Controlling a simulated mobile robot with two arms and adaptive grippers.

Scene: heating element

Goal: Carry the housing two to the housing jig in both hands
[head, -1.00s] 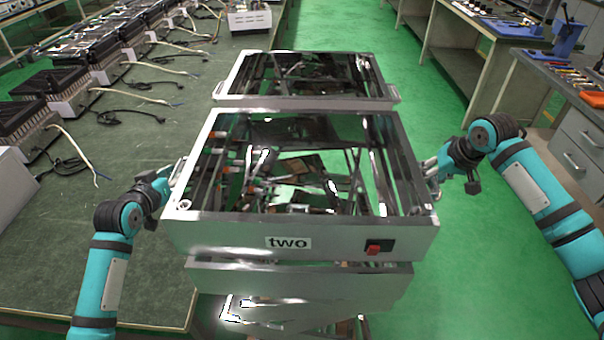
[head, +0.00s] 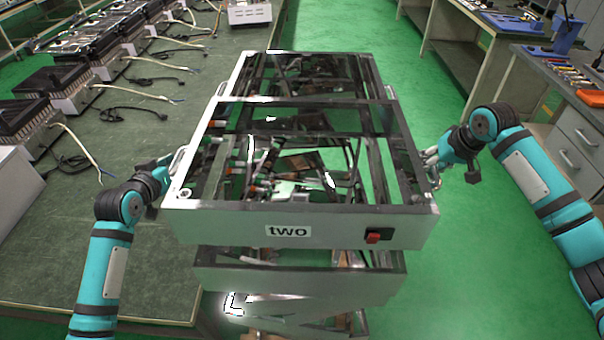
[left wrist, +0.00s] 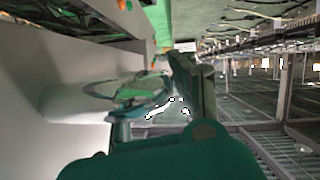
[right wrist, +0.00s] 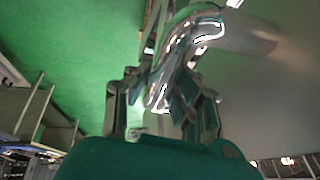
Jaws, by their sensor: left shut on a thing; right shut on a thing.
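Housing two (head: 335,235) is an open grey metal frame with a "two" label and a red switch on its front. It is level in front of me, above other housings. My left gripper (head: 176,166) is shut on its left side handle, which also shows in the left wrist view (left wrist: 140,92). My right gripper (head: 430,164) is shut on its right side handle; in the right wrist view the shiny curved handle (right wrist: 172,62) lies between the fingers. No housing jig can be made out.
Another housing (head: 300,281) shows under housing two, with more parts below. A further frame (head: 385,80) shows behind it. A green-topped bench (head: 130,230) with heaters and cables runs close along the left. Workbenches with tools (head: 560,75) stand at right. Green floor (head: 460,270) is clear at right.

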